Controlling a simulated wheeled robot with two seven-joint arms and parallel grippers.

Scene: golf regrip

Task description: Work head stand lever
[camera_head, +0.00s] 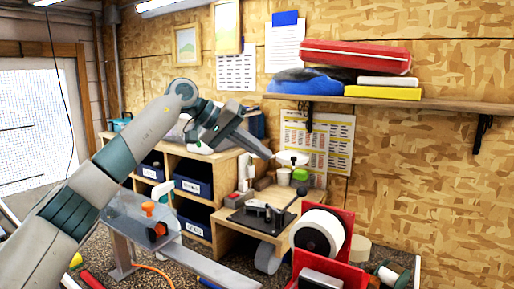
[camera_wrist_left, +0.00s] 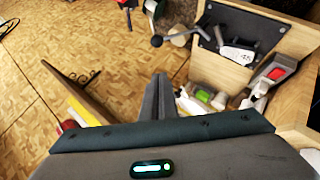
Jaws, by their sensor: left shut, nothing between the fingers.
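A dark lever with a round knob (camera_head: 303,192) rises at a slant from a black-plated stand (camera_head: 246,222) on the low wooden bench in the head view. In the left wrist view the lever knob (camera_wrist_left: 157,41) sticks out past the bench edge, and the black plate (camera_wrist_left: 267,32) lies to its right. My left gripper (camera_head: 268,155) is shut and empty, in the air above and behind the stand in the head view. Its closed fingertips (camera_wrist_left: 160,78) show below the knob in the left wrist view, apart from it. My right gripper is not in view.
A red holder (camera_head: 345,222) with a white roll (camera_head: 318,232) stands right of the bench. A green-topped jar (camera_head: 300,174) and small items sit at the bench's back. A wall shelf (camera_head: 440,103) carries a red case (camera_head: 356,56). Wooden cubbies with dark bins (camera_head: 193,187) stand left.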

